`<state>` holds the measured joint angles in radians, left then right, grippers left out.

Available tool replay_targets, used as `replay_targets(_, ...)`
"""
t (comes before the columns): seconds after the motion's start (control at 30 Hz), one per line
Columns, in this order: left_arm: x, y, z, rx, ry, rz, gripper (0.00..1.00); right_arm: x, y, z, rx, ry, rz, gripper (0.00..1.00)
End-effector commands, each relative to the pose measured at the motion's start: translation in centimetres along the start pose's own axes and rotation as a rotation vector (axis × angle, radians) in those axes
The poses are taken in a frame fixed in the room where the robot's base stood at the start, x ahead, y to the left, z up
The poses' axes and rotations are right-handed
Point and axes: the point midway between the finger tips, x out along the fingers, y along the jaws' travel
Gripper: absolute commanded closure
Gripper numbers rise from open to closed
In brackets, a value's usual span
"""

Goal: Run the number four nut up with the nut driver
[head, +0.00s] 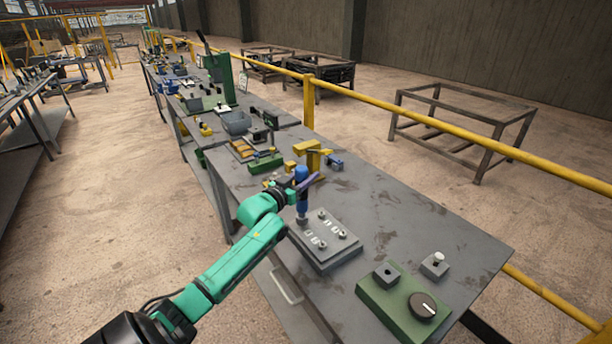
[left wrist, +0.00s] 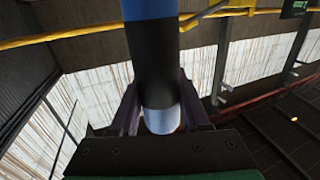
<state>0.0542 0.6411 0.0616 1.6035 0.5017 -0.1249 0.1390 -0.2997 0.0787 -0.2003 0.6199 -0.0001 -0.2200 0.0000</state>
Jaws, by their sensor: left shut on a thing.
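My left gripper (head: 303,184) is shut on the nut driver (head: 302,174), which has a blue handle and stands about upright. The driver's grey lower end is at the far left corner of a grey nut plate (head: 340,258). I cannot tell whether it touches a nut there. Several small nuts or studs with pale markings show on the plate; the numbers are too small to read. In the left wrist view the driver (left wrist: 155,70) shows blue, black and silver parts between my left gripper's purple fingers (left wrist: 162,108). My right gripper is not in view.
A green block (head: 385,298) with a black knob and a small grey block (head: 434,265) stand near the bench's front end. A yellow fixture (head: 313,152) and a green block (head: 265,163) stand behind the plate. The bench top (head: 420,215) right of the plate is clear.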

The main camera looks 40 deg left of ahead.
Motion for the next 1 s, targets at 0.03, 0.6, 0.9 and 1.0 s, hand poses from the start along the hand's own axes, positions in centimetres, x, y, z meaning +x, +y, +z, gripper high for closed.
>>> replay_targets(0.03, 0.0, 0.0, -0.3, 0.002, 0.008, 0.000, 1.00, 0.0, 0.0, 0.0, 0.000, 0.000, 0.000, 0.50)
replay_targets(0.6, 0.0, 0.0, 0.1, 0.001, 0.008, 0.000, 1.00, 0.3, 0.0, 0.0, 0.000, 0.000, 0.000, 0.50)
replay_targets(0.9, 0.0, 0.0, 0.6, 0.001, 0.008, 0.000, 1.00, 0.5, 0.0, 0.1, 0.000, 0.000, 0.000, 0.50)
replay_targets(1.0, 0.0, 0.0, 0.7, 0.001, 0.008, 0.000, 1.00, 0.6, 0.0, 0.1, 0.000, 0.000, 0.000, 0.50)
